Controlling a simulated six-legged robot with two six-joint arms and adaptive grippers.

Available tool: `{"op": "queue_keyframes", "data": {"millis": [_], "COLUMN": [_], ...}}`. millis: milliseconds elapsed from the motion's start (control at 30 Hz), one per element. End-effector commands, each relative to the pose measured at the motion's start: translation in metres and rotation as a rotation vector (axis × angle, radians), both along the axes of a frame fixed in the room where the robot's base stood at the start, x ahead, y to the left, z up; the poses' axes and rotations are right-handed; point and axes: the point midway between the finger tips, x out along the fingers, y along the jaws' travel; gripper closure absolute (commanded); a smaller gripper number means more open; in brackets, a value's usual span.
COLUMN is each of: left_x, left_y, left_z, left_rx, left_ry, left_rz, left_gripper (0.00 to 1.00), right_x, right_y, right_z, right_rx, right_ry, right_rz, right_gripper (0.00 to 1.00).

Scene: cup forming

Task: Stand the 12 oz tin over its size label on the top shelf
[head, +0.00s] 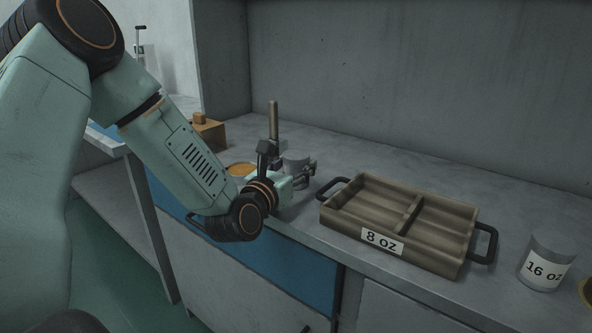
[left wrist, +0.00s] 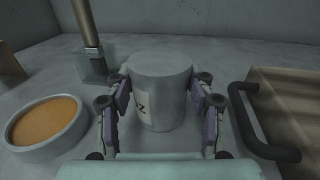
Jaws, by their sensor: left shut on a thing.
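A grey tin (head: 296,160) with a white label is upright between the fingers of my left gripper (head: 303,172) at the counter's middle. In the left wrist view the tin (left wrist: 160,75) fills the space between the two fingers of my left gripper (left wrist: 161,98), which are shut on its sides. Only a "z" of its label shows, so its size cannot be read. I cannot tell whether its base touches the counter. My right gripper is not in view. No top shelf or shelf size label is in view.
A wooden "8 oz" tray (head: 447,260) with black handles stands right of the tin. A "16 oz" tin (head: 546,265) is further right. A bowl of orange material (left wrist: 48,124) and a post on a block (left wrist: 90,40) stand left of the tin. The counter (head: 370,155) behind is clear.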

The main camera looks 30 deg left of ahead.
Motion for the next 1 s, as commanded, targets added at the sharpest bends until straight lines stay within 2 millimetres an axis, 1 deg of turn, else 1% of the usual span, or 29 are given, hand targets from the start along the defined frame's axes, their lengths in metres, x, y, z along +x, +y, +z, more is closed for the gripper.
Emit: {"op": "queue_keyframes", "data": {"millis": [33, 167, 267, 367, 467, 700, 800, 900, 1000], "left_x": [0.0, 0.0, 0.0, 0.0, 0.0, 0.0, 0.0, 0.0, 0.0], "left_y": [0.0, 0.0, 0.0, 0.0, 0.0, 0.0, 0.0, 0.0, 0.0], "left_z": [0.0, 0.0, 0.0, 0.005, 0.019, 0.069, 0.084, 0.095, 0.1], "left_rx": [0.0, 0.0, 0.0, 0.0, -0.001, -0.001, -0.002, 0.0, 0.0], "left_ry": [0.0, -0.001, -0.001, -0.002, -0.004, -0.005, -0.004, -0.002, -0.001], "left_rz": [0.0, 0.001, 0.001, 0.001, 0.001, 0.001, 0.0, 0.001, 0.001], "left_gripper": [0.77, 0.87, 0.87, 0.87, 0.87, 0.87, 0.87, 0.87, 0.87], "right_x": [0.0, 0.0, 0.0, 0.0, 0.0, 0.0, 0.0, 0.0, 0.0], "right_y": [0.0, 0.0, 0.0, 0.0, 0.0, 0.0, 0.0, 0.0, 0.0], "right_z": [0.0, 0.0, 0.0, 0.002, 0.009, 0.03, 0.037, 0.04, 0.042], "right_rx": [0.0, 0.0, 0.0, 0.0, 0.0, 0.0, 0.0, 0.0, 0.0], "right_ry": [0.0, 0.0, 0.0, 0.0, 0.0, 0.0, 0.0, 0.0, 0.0], "right_rz": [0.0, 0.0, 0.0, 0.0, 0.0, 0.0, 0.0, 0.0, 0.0], "right_gripper": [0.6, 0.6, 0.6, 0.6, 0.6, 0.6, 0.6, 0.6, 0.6]}}
